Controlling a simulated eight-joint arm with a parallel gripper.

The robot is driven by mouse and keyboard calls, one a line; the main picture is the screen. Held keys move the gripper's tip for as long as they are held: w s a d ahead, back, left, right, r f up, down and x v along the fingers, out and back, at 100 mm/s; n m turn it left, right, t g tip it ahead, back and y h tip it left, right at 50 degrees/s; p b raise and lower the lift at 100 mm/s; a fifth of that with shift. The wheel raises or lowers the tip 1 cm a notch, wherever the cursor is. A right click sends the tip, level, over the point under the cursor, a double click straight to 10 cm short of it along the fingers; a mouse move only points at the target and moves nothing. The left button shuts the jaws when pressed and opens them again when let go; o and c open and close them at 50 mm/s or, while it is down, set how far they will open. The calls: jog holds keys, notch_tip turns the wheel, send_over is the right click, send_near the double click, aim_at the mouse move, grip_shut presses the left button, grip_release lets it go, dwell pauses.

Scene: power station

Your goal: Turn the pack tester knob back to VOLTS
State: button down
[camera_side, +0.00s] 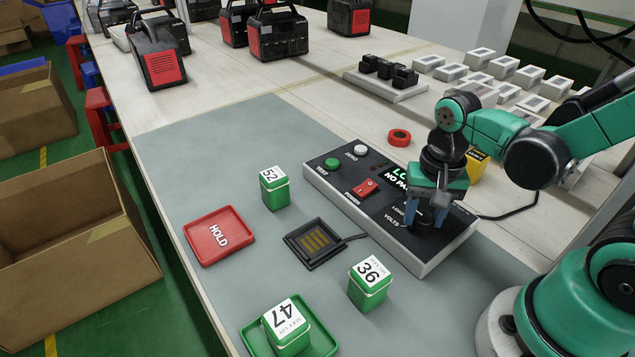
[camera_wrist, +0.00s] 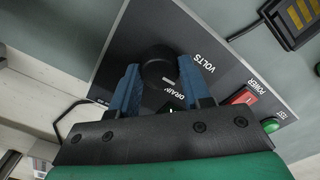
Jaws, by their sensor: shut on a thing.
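The pack tester (camera_side: 340,195) is a white box with a dark top panel on the mat. Its black round knob (camera_wrist: 157,65) sits near one end of the panel, with VOLTS and DRAIN printed beside it. My gripper (camera_side: 425,213) points down over that end, its blue fingers on either side of the knob and shut on it. In the wrist view, a small pale mark on the knob's edge faces the lower right, on the side of the labels; its exact setting is hard to tell. In the side view the fingers hide most of the knob.
The tester also carries a red POWER switch (camera_side: 365,188), a green button (camera_side: 332,163) and a partly hidden display. Green packs marked 52 (camera_side: 274,190), 36 (camera_side: 368,287) and 47 (camera_side: 287,332), a red HOLD tray (camera_side: 218,238) and an empty contact cradle (camera_side: 316,242) stand nearby.

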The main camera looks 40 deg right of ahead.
aim_at(424, 216)
jog(key=n, duration=0.4)
jog(key=shift+n, duration=2.3)
jog(key=shift+c, duration=2)
grip_release()
jog(key=shift+r, duration=2.8)
